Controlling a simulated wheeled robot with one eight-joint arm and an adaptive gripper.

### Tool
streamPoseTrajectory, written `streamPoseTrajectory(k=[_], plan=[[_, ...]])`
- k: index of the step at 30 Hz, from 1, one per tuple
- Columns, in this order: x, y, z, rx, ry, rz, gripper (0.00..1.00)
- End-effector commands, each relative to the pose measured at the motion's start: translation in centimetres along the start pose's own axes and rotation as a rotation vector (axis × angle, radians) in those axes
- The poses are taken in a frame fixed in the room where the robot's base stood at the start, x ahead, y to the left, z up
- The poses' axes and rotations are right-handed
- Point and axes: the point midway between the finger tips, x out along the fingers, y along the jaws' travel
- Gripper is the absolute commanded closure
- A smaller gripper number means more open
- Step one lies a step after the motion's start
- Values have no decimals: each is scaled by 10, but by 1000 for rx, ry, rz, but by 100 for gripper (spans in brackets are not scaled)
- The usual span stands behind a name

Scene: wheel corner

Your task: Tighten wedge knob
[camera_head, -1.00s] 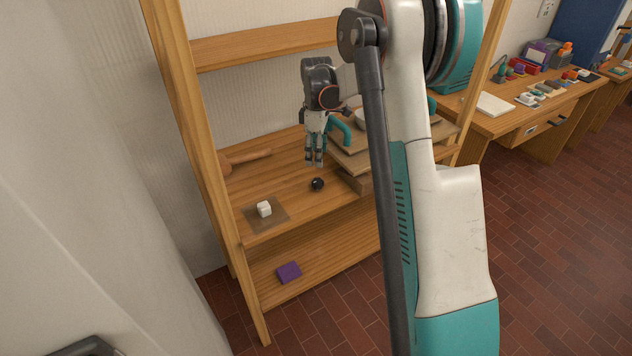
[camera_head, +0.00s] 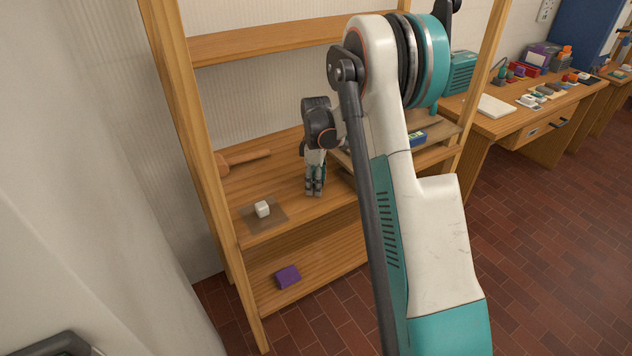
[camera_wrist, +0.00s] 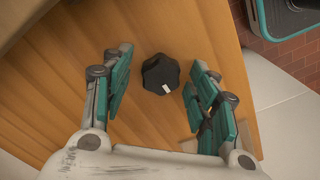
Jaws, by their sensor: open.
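The black lobed wedge knob (camera_wrist: 160,74) with a small white mark shows in the wrist view, on the wooden shelf board. It lies between and a little ahead of the two fingers of my gripper (camera_wrist: 155,100), which is open and empty. The knob appears untouched. In the head view my gripper (camera_head: 315,190) points down over the front part of the shelf. It hides the knob there.
A purple block (camera_head: 287,277) is on the lower shelf. Wooden posts (camera_head: 190,130) bound the shelf.

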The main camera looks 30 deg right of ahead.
Motion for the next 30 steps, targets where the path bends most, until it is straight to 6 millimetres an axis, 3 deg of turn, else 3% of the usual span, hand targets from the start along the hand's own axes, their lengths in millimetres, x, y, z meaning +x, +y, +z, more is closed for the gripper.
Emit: streamPoseTrajectory(k=[2,8,20,30], plan=[[0,0,0,0,0,0,46],[0,0,0,0,0,0,91],[0,0,0,42,0,0,91],[-1,1,0,270,0,0,91]])
